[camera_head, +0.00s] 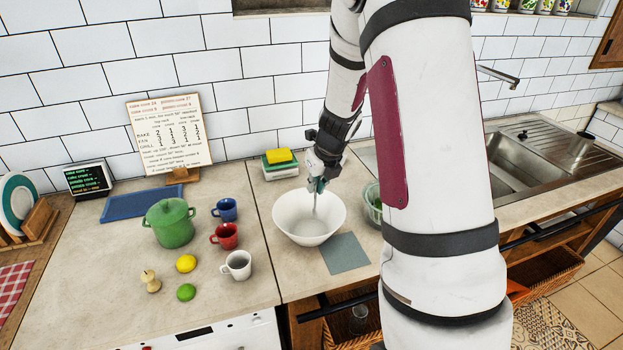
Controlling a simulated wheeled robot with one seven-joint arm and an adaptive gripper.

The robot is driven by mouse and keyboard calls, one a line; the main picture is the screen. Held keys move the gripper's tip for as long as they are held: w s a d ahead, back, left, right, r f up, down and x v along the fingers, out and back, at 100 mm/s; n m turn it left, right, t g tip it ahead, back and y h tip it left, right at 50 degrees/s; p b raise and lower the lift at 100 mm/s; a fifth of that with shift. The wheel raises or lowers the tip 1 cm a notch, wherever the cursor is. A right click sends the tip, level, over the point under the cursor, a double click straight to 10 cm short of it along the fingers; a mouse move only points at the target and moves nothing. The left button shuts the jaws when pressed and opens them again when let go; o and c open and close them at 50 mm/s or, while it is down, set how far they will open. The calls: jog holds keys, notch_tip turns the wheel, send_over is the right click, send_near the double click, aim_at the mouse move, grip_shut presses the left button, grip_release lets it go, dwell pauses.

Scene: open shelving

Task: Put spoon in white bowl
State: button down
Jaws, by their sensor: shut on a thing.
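The white bowl (292,228) stands on the counter, left of my arm, partly over a grey-green square mat. My gripper (317,188) is above the bowl's back right part, pointing down. It is shut on the spoon (315,203), a thin greyish handle that hangs down into the bowl's opening. The spoon's lower end is hard to make out against the white inside, so I cannot tell whether it touches the bowl.
A green glass bowl (373,204) is partly hidden by my arm. To the left stand a red mug (226,236), a white mug (238,264), a blue mug (226,210) and a green pot (170,224). A sink (530,160) is at right.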

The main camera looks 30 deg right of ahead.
jog(key=shift+s+f, duration=0.1)
jog(key=shift+f, duration=0.15)
jog(key=c, duration=1.7)
grip_release()
jog(key=shift+o, duration=0.2)
jog(key=v, duration=1.2)
